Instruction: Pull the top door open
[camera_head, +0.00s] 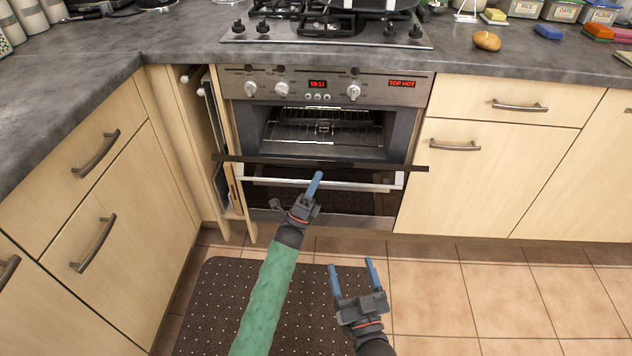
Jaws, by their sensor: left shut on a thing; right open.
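The oven's top door (380,167) shows as a dark, nearly edge-on strip across the lower part of the top oven opening. It stands partly open, and the lit cavity (322,125) with its racks shows above it. My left gripper (317,182) is at the middle of the door front, just below that strip, shut on what looks like the door's handle. The gripper hides the exact grip. My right gripper (353,273) is open and empty, low in front of the oven, above the floor.
A silver bar (375,187) crosses the dark lower oven front (350,203). A narrow cabinet (212,140) stands open at the oven's left. Closed cabinets (470,180) flank it at right. A dark dotted mat (222,300) and clear floor tiles (430,295) lie in front.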

